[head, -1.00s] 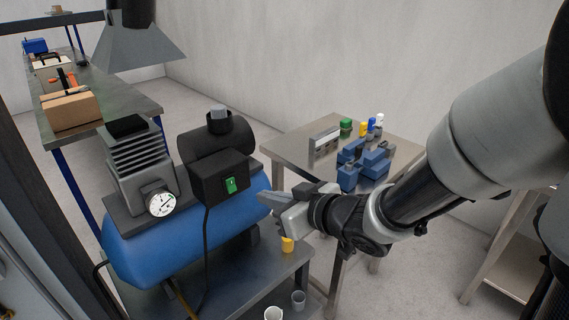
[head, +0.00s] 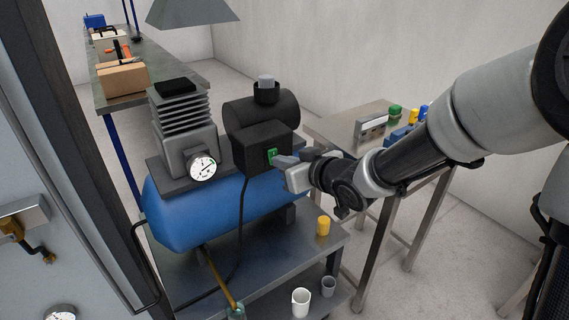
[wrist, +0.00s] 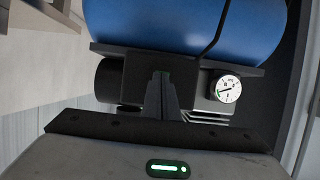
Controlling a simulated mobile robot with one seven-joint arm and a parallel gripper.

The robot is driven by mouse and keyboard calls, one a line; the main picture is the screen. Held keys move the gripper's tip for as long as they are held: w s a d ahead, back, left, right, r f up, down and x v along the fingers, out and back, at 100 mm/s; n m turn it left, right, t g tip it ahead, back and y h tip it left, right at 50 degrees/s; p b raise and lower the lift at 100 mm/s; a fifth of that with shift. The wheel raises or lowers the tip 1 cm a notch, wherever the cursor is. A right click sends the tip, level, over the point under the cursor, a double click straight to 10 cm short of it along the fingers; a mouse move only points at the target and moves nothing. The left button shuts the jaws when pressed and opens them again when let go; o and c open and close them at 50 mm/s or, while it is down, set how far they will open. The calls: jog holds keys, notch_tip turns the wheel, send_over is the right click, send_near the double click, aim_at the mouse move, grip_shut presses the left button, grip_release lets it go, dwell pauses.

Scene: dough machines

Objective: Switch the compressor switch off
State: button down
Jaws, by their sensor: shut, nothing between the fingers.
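The compressor has a blue tank (head: 195,215) and a black switch box (head: 250,150) with a green switch (head: 272,156) on its front face. My gripper (head: 279,160) is shut and empty, its fingertips at or just in front of the green switch; I cannot tell whether they touch it. The fingers hide most of the switch there. A round white gauge (head: 202,166) sits left of the box and also shows in the wrist view (wrist: 227,88).
The compressor stands on a metal table (head: 300,245) with a yellow cylinder (head: 323,226). Cups (head: 301,302) stand lower down. A steel table (head: 345,128) with small parts is behind my arm. A workbench (head: 165,80) with a cardboard box (head: 122,77) is at back left.

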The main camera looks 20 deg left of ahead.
jog(key=f+y+b, duration=0.1)
jog(key=b, duration=0.4)
jog(key=shift+a+f+t, duration=0.15)
jog(key=shift+t, duration=0.25)
jog(key=shift+a, duration=0.1)
jog(key=shift+f, duration=0.15)
